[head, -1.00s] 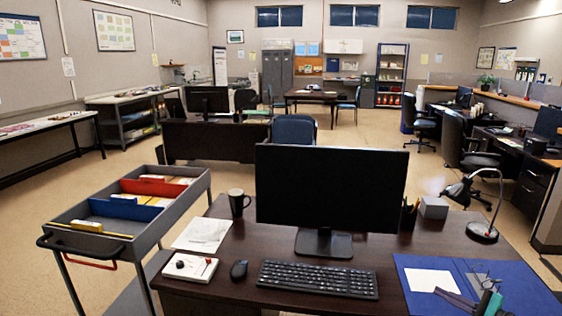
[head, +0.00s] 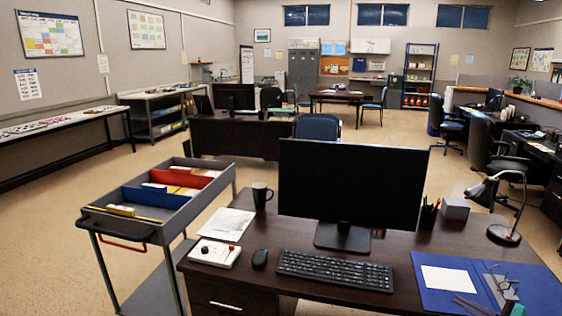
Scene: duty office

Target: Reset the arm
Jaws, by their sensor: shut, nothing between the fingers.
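The task names no other object.
The desk bears a keyboard (head: 335,270), mouse (head: 260,259), dark mug (head: 262,197), desk lamp (head: 503,234) and blue folder (head: 432,276). A grey cart (head: 153,238) with file dividers stands at its left. Open floor (head: 60,240) lies left of the cart.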

